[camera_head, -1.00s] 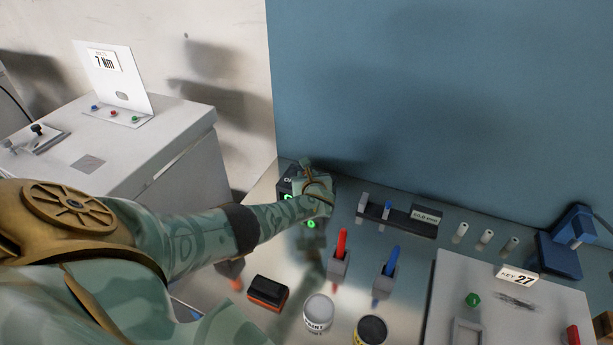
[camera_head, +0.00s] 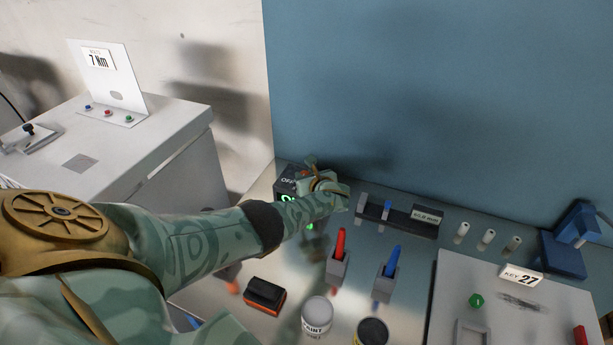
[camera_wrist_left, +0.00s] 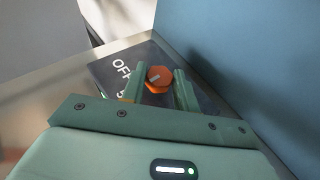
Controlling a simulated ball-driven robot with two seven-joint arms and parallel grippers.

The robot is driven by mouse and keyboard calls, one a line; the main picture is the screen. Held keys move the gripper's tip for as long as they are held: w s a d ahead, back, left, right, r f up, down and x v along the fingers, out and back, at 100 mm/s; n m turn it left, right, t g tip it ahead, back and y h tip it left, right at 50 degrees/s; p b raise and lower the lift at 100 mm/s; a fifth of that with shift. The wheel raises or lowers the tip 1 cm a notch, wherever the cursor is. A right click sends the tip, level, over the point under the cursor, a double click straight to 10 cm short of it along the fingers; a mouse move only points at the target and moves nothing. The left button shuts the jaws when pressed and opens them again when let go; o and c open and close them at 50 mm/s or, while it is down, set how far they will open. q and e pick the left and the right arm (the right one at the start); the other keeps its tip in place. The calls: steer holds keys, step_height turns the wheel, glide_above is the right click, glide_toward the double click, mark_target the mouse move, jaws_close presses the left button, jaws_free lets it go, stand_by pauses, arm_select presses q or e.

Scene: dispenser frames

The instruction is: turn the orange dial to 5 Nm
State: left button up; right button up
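The orange dial (camera_wrist_left: 158,79) sits on a dark box with a white OFF label, whose dark face shows in the left wrist view (camera_wrist_left: 104,76). My left gripper (camera_wrist_left: 160,74) has one finger on each side of the dial, close against it, and looks shut on it. A grey mark on the dial points left and slightly down, roughly toward a partly covered character below OFF. I cannot read the exact setting. In the head view my left gripper (camera_head: 312,174) is over the dark box (camera_head: 285,184) and hides the dial. My right gripper is not in view.
A blue wall (camera_head: 430,90) stands close behind.

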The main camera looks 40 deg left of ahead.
arm_select(q)
steer(key=o, duration=0.4)
steer(key=p+v, duration=0.5)
steer(key=v, duration=0.2)
steer(key=shift+d+r+p, duration=0.1)
steer(key=shift+r+p, duration=0.25)
steer(key=shift+p, duration=0.05)
steer(key=v, duration=0.3)
steer(key=p+v, duration=0.1)
steer(key=v, duration=0.2)
steer(key=p+v, duration=0.1)
steer(key=v, duration=0.2)
steer(key=shift+s+f, duration=0.15)
steer(key=shift+f, duration=0.15)
